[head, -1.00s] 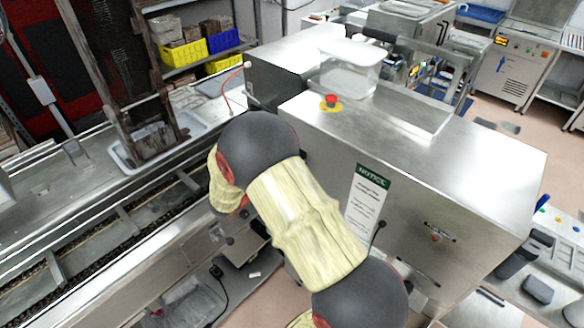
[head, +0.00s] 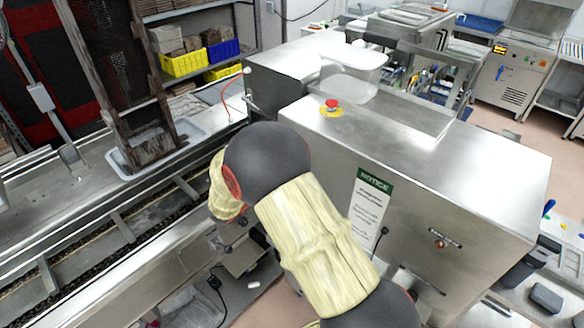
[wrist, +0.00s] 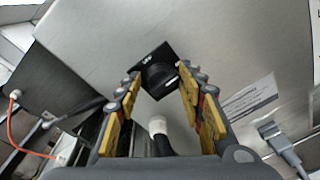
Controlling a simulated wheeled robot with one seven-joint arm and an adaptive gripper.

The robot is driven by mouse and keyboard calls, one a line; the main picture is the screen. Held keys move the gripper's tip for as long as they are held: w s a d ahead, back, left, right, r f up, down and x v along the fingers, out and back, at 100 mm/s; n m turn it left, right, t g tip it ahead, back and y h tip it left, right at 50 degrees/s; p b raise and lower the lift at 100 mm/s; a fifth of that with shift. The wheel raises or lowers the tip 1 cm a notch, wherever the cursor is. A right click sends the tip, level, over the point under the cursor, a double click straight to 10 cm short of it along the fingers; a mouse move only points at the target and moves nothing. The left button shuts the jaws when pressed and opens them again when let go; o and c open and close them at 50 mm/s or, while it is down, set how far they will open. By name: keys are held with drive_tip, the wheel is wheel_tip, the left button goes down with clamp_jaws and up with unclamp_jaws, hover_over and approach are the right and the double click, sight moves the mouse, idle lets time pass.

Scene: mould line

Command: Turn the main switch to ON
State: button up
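The main switch (wrist: 158,76) is a black rotary knob on a square black plate, set on a bare steel cabinet face (wrist: 225,45) in the wrist view. A small light mark shows on the plate, too small to read, and I cannot tell the knob's setting. My gripper (wrist: 157,88) is open, with its yellow-padded fingers apart on the left and right of the knob. I cannot tell whether they touch it. In the head view my own arm hides the gripper, and the switch does not show.
A red emergency button (head: 332,105) sits on top of the steel machine (head: 460,170). A notice sheet (head: 369,208) is on its front. A conveyor (head: 90,245) runs along the left. In the wrist view a grey cable plug (wrist: 275,132) is at right and an orange cable (wrist: 15,130) at left.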

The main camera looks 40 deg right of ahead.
drive_tip(key=shift+o, duration=1.1)
drive_tip(key=shift+w, duration=0.2)
drive_tip(key=shift+o, duration=0.2)
drive_tip(key=shift+s, duration=0.1)
drive_tip(key=shift+a, duration=0.15)
drive_tip(key=s+a+r, duration=0.1)
drive_tip(key=a, duration=1)
drive_tip(key=shift+a, duration=0.35)
